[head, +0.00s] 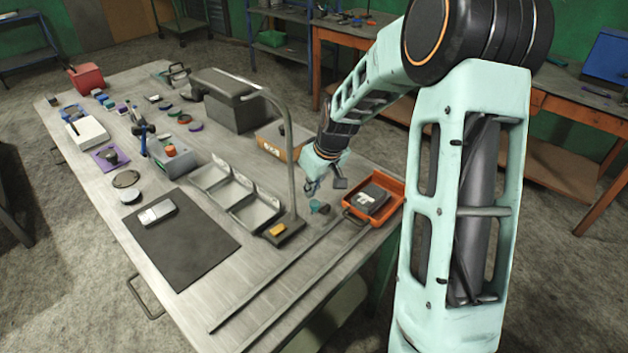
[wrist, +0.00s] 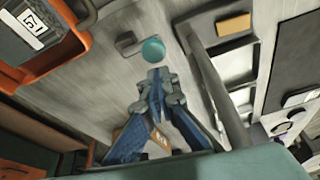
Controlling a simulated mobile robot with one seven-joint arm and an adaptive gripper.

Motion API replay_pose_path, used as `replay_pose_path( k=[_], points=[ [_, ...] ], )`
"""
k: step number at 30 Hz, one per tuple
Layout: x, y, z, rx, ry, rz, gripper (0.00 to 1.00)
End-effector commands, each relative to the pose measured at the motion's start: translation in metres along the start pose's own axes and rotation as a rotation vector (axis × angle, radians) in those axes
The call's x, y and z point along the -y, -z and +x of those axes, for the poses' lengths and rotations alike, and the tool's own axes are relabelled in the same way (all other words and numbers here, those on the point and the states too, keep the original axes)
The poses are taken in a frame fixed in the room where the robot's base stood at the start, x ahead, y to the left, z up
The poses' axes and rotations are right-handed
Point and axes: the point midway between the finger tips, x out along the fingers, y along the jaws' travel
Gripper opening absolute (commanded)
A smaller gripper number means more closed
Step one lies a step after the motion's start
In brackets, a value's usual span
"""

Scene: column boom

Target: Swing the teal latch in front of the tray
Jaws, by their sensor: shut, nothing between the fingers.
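The teal latch (head: 317,206) is a small round teal piece beside a grey part on the table, just left of the orange tray (head: 349,216). In the wrist view the teal latch (wrist: 153,49) shows as a disc, with a grey bar at its left. The orange tray (wrist: 84,42) is at the upper left there and holds a dark labelled box (head: 372,199). My gripper (head: 311,189) is low over the table beside the latch. In the wrist view my gripper (wrist: 158,77) has its fingertips together, empty, just below the teal disc; contact cannot be told.
A grey curved post (head: 291,170) rises close left of my gripper from a dark base with a yellow block (head: 278,230). Grey bins (head: 232,192) stand left of it. A cardboard box (head: 272,143) is behind. Two rails (head: 270,275) lie on the table's near right.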

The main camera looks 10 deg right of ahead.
Motion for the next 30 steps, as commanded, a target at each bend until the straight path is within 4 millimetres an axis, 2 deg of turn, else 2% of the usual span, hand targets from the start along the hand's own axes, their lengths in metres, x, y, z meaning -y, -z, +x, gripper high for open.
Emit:
replay_pose_path(
  k=[7,30],
  points=[
    [0.001,0.000,0.014,0.000,0.001,0.000,0.00],
    [-0.009,-0.006,0.012,-0.001,0.017,-0.046,0.00]
  ],
)
